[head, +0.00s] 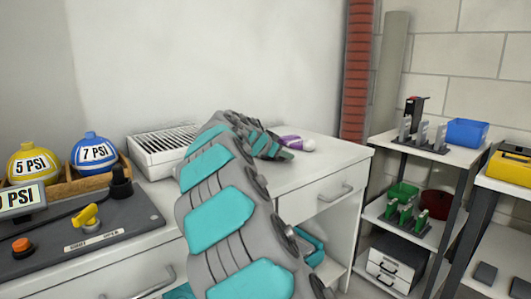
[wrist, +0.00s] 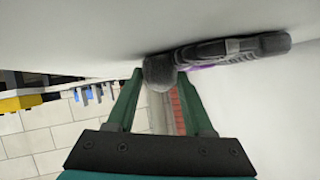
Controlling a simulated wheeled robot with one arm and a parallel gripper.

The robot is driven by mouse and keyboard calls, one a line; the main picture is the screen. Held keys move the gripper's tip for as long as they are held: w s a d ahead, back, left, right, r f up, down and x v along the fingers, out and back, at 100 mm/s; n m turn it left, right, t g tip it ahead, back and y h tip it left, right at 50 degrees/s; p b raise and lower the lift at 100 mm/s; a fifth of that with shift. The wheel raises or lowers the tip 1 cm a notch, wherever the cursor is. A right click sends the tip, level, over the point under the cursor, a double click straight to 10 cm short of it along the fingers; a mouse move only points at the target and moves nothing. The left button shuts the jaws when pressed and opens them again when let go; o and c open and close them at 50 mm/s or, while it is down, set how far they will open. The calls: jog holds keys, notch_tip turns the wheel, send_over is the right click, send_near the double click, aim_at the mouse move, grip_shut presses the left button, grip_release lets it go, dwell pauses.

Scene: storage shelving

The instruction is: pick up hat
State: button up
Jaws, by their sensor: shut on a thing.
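My gripper (head: 286,154) is at the white counter top, at the right of the head view. In the wrist view its two green fingers (wrist: 161,84) are closed about the rounded dark grey end of a long grey and purple object (wrist: 232,51). This object lies along or very near the white surface; I cannot tell whether it is lifted. In the head view it shows as a purple and pale piece (head: 296,142) beside the gripper. It does not clearly look like a hat. A yellow dome marked 5 PSI (head: 28,165) and a blue dome marked 7 PSI (head: 93,153) stand at the left.
The domes sit in a wooden tray (head: 118,173). A white vented box (head: 158,160) stands left of my arm. A dark control panel (head: 80,237) has a yellow valve and knobs. Shelves (head: 446,156) with bins stand at the right, past a red pipe (head: 357,70).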

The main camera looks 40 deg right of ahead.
grip_shut()
jog(key=shift+r, duration=0.1)
